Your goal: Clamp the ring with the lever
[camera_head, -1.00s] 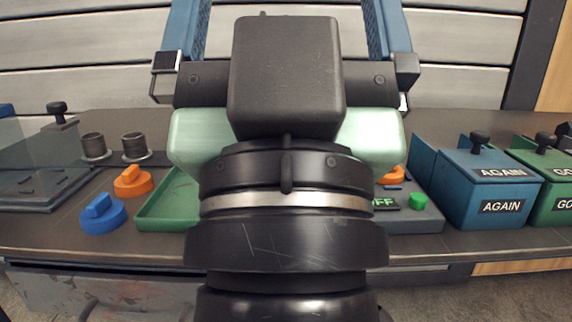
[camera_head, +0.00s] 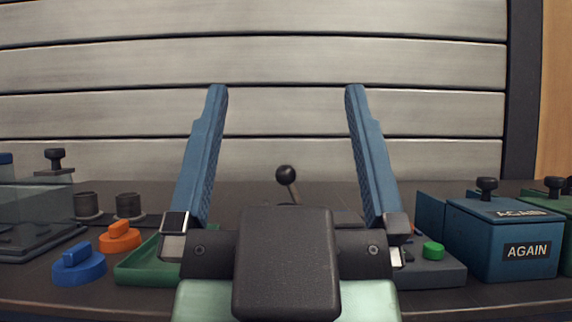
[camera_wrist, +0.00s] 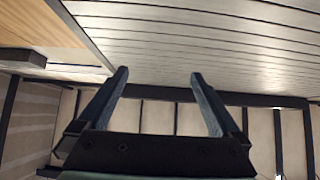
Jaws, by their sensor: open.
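A lever with a black ball knob (camera_head: 286,176) on a thin stalk stands on the workbench in the head view, beyond my gripper. Its base is hidden behind my gripper's dark body. My gripper (camera_head: 286,90) is open and empty, its two blue fingers spread wide to either side of the knob in the picture. The fingers also show open in the wrist view (camera_wrist: 159,75), with nothing between them. The lever does not show in the wrist view. I cannot make out the ring; that part of the bench is hidden behind my gripper.
Two dark flanged pipe pieces (camera_head: 130,206), an orange knob (camera_head: 119,238), a blue knob (camera_head: 78,265) and a green tray (camera_head: 138,271) are at left. A green button (camera_head: 433,250) and a blue "AGAIN" box (camera_head: 490,245) are at right. A slatted wall (camera_head: 286,65) stands behind.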

